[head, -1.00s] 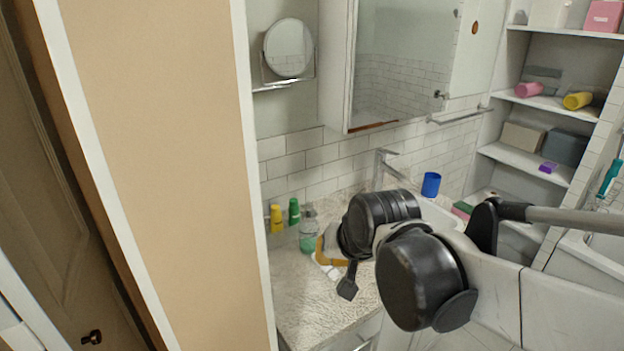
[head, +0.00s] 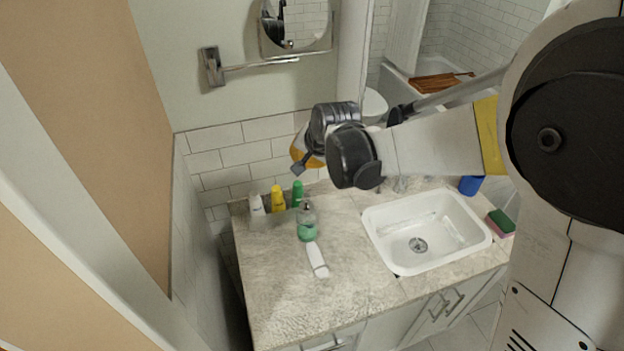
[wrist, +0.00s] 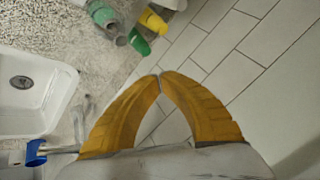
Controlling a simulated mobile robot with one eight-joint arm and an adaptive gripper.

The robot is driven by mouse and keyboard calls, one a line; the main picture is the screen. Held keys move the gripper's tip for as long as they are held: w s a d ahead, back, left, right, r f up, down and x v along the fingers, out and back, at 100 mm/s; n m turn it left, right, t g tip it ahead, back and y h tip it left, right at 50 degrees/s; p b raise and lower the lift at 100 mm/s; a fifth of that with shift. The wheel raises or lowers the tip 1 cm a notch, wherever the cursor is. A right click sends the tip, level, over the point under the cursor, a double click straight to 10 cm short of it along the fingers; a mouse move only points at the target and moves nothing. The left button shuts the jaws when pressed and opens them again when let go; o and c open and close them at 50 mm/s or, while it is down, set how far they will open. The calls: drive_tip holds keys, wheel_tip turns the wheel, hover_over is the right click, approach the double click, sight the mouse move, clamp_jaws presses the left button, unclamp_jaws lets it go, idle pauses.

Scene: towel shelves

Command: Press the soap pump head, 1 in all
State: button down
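The soap bottle (head: 307,226) is clear with green liquid and stands upright on the counter, left of the sink. Its small grey pump head (head: 306,206) is on top. The bottle also shows at the top of the wrist view (wrist: 103,14), left of the green and yellow bottles. My gripper (head: 298,156) is in the air above and behind the bottles, near the tiled wall, apart from the pump head. In the wrist view its two yellow fingers (wrist: 160,75) meet at their tips with nothing between them.
A white tube (head: 257,212), a yellow bottle (head: 278,199) and a green bottle (head: 297,194) stand behind the soap along the wall. A white item (head: 317,260) lies in front. The sink (head: 385,235), blue cup (head: 470,185) and sponge (head: 501,223) are to the right. The front counter is clear.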

drive_tip(key=shift+s+a, duration=0.15)
wheel_tip(320, 180, down, 9)
drive_tip(key=b, duration=0.6)
drive_tip(key=shift+r+b, duration=0.1)
drive_tip(key=shift+b, duration=0.2)
idle(1.2)
drive_tip(key=shift+f+b, duration=0.4)
drive_tip(key=shift+f+b, duration=0.8)
drive_tip(key=shift+f, duration=0.2)
idle(0.9)
drive_tip(key=shift+r, duration=0.1)
drive_tip(key=shift+r+p, duration=1)
drive_tip(key=shift+r, duration=0.3)
